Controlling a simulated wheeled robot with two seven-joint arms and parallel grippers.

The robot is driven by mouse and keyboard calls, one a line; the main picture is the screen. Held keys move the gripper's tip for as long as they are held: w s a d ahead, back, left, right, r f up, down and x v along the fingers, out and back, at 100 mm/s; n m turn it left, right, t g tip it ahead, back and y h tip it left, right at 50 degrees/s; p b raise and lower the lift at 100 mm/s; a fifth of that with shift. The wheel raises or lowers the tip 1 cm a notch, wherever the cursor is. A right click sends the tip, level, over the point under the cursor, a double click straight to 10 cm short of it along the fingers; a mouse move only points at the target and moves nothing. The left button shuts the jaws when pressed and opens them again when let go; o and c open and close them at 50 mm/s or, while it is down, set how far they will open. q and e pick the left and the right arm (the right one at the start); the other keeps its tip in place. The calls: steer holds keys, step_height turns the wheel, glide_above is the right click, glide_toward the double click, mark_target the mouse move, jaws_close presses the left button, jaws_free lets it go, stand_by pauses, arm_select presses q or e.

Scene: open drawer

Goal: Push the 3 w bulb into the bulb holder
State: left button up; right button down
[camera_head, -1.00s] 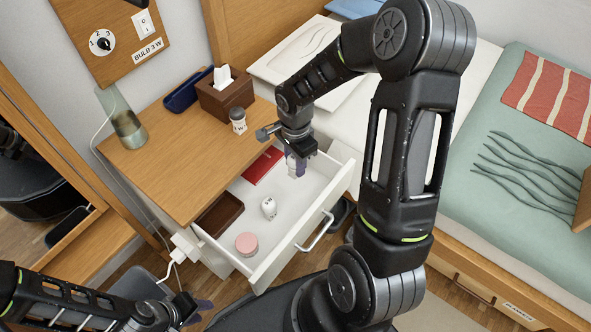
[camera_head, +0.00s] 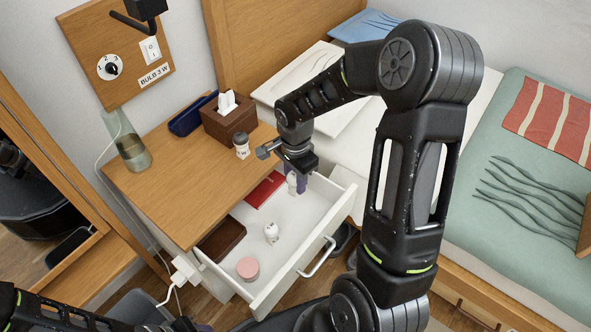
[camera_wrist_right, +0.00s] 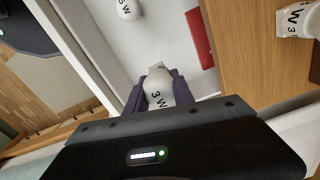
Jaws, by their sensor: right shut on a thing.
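My right gripper (camera_head: 295,184) is shut on a white bulb (camera_head: 292,182), over the back right part of the open drawer. In the right wrist view the bulb (camera_wrist_right: 159,88) reads "3 W" and sits between the purple fingers, metal end pointing away from the palm. The board's label (camera_head: 154,75) reads "BULB 3 W". My left gripper (camera_head: 188,325) is mostly cut off at the bottom edge.
The drawer (camera_head: 300,225) holds another white bulb (camera_head: 271,232), a pink round tin (camera_head: 248,268), a brown box (camera_head: 222,241) and a red booklet (camera_head: 264,190). On the tabletop stand a third bulb (camera_head: 241,146), a tissue box (camera_head: 229,120) and a glass vase (camera_head: 131,150).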

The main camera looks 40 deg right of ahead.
steer(key=w+a+r+n, duration=0.6)
steer(key=r+n, duration=0.2)
steer(key=r, duration=0.1)
steer(key=w+a+r+n, duration=0.5)
steer(key=a+r+n, duration=0.1)
steer(key=r+n, duration=0.3)
steer(key=shift+w+a+r, duration=0.2)
steer(key=shift+w+r, duration=0.15)
steer(key=shift+r, duration=0.45)
